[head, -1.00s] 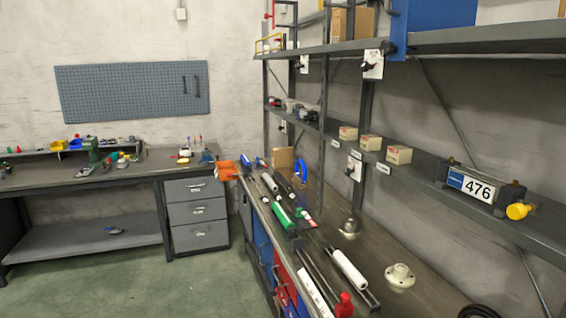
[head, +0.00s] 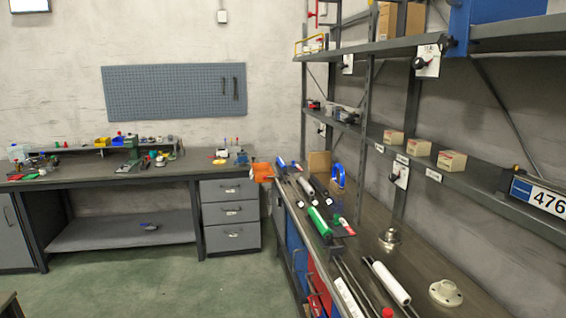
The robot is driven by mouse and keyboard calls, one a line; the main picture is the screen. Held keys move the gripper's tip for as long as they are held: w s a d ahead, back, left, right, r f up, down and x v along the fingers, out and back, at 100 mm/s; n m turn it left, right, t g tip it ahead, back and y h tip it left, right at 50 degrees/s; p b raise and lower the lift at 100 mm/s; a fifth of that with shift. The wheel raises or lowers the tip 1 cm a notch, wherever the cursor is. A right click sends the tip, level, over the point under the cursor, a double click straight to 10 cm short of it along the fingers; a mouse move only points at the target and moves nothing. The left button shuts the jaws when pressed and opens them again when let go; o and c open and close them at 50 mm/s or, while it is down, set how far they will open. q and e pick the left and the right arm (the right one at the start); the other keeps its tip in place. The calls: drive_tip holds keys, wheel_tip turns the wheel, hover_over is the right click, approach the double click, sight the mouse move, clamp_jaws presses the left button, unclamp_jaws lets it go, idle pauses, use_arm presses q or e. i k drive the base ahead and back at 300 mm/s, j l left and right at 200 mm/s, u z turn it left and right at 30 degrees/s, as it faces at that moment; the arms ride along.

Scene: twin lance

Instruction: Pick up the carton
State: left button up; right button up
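Several boxes in the head view could be the carton, and I cannot tell which one is meant. Three small beige cartons stand in a row on the middle wall shelf: a left one (head: 393,138), a middle one (head: 418,147) and a right one (head: 451,161). A larger brown cardboard box (head: 400,20) stands on the upper shelf, cut off by the top edge of the picture. Another brown cardboard piece (head: 319,163) stands at the far end of the right bench. Neither of my grippers is in view.
A left workbench (head: 95,176) with drawers (head: 231,214) stands along the back wall. The green floor (head: 180,275) between them is clear.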

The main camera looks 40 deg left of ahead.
sight(318, 162)
drive_tip(key=i+j+u, duration=0.35)
drive_tip(key=i+j, duration=0.15)
drive_tip(key=j, duration=0.15)
drive_tip(key=i+j+u, duration=0.4)
drive_tip(key=i+j, duration=0.15)
